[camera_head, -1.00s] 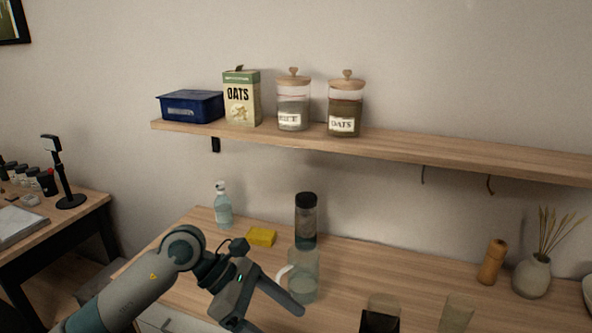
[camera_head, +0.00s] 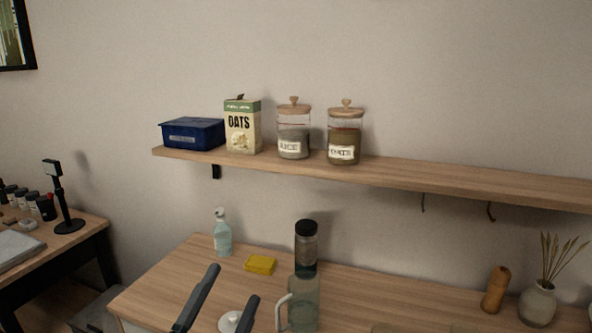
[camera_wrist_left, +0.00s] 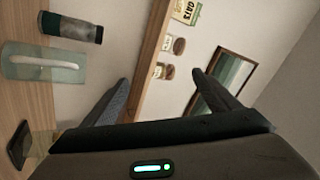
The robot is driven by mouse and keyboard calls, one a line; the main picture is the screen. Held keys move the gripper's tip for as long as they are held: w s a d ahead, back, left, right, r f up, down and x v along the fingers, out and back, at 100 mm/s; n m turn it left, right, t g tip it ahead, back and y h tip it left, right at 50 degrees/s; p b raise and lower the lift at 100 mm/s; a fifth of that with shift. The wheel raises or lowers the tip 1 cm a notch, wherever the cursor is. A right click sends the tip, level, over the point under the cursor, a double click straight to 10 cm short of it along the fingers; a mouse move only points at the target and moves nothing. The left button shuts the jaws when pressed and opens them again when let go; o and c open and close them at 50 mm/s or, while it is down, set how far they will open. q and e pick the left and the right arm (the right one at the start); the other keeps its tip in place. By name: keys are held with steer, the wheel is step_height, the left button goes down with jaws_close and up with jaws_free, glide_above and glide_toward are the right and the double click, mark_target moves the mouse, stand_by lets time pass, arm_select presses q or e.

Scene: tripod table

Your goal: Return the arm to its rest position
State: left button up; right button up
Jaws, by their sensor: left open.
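My left gripper (camera_head: 224,300) shows at the bottom of the head view, its two fingers pointing up and spread apart, with nothing between them. It is over the front part of the wooden counter (camera_head: 375,288), left of the glass pitcher (camera_head: 304,306). In the left wrist view the open fingers of the left gripper (camera_wrist_left: 160,92) frame the wall and shelf, and they touch nothing that I can see. The rest of the left arm is below the head view. My right gripper is not in view.
A tall dark-lidded bottle (camera_head: 306,248), a yellow sponge (camera_head: 260,264) and a spray bottle (camera_head: 222,233) stand on the counter. A shelf (camera_head: 420,175) above holds a blue box (camera_head: 193,133), an oats carton (camera_head: 243,126) and two jars. A pepper mill (camera_head: 495,290) stands at right.

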arm_select(q)
steer(key=s+a+f+n+g+y, duration=0.3)
steer(key=f+n, duration=0.1)
steer(key=f, duration=0.4)
steer(key=s+a+f+n+g+y, duration=0.2)
steer(key=a+f+n, duration=0.15)
steer(key=f, duration=0.35)
steer(key=s+a+f+n+g+y, duration=0.3)
steer(key=f+n, duration=0.1)
steer(key=f, duration=0.4)
steer(key=s+f+n+g, duration=0.2)
steer(key=s+f+g, duration=0.4)
steer(key=s, duration=0.6)
steer(key=s+f+n+g, duration=0.1)
steer(key=s+f+g, duration=0.3)
steer(key=s+f, duration=0.5)
step_height(320, 180, down, 21)
steer(key=s+f, duration=0.5)
steer(key=f, duration=0.5)
steer(key=s+f+h, duration=0.1)
steer(key=s+f, duration=0.5)
steer(key=f, duration=0.4)
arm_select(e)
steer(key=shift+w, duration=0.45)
arm_select(q)
steer(key=shift+m, duration=0.25)
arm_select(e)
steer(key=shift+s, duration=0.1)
